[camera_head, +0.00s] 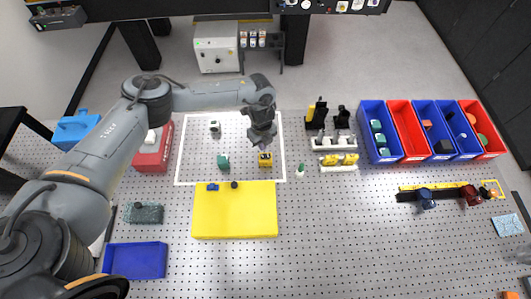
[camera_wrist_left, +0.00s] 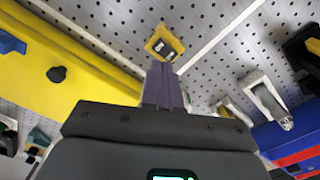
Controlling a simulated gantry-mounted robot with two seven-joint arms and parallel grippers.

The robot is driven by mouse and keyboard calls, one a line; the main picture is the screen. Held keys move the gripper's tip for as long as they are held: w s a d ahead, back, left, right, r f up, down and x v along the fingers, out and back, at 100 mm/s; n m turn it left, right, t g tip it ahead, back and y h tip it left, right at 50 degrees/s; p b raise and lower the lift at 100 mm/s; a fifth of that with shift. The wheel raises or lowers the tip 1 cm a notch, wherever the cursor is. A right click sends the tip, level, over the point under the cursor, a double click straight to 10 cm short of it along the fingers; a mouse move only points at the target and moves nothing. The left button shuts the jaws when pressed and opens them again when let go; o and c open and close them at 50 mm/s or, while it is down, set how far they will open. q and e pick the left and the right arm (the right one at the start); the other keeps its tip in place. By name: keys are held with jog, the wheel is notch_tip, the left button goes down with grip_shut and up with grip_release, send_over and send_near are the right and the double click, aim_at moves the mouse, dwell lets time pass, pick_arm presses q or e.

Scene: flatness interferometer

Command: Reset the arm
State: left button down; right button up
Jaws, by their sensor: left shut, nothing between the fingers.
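My left arm comes in from the left in the head view. Its gripper (camera_head: 262,146) is above the white-outlined area of the perforated table, near a small yellow block with a dark top (camera_head: 265,159). In the left wrist view the gripper's fingers (camera_wrist_left: 162,85) are together with nothing between them. The yellow block (camera_wrist_left: 164,43) lies just beyond the fingertips there, and I cannot tell the height gap. My right gripper is in neither view.
A yellow platform (camera_head: 235,212) stands in front of the outlined area. Blue and red bins (camera_head: 380,154) stand at the right, and a blue tray (camera_head: 135,275) at the front left. Small green parts (camera_head: 223,161) lie in the outlined area. The front middle of the table is clear.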

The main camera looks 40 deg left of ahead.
pick_arm(q)
jog(key=shift+r, duration=0.3)
